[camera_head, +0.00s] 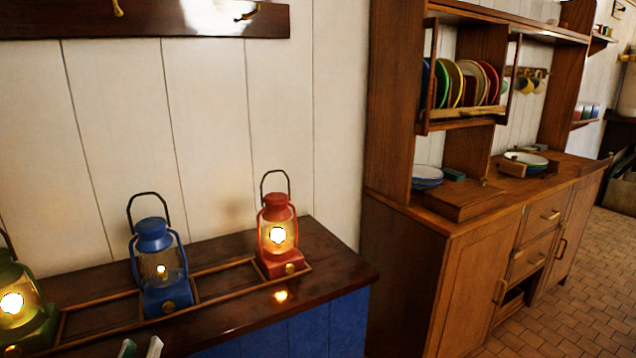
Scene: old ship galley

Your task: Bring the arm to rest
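Two fingertips of my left gripper (141,347) show at the bottom edge, in front of the dark wooden counter (225,322). They stand apart with nothing seen between them; the rest of the gripper and arm is out of frame. My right gripper is not in view. A blue lantern (155,240) stands upright behind the fingertips, apart from them. A red lantern (278,212) stands to its right and a green lantern (28,326) is cut off at the left edge. All three lanterns glow.
The lanterns stand along a low wooden frame (222,268) on the counter. A wall rail with brass hooks (180,18) hangs above. To the right stands a wooden dresser (395,120) with a plate rack (465,118). The counter's front right part is clear.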

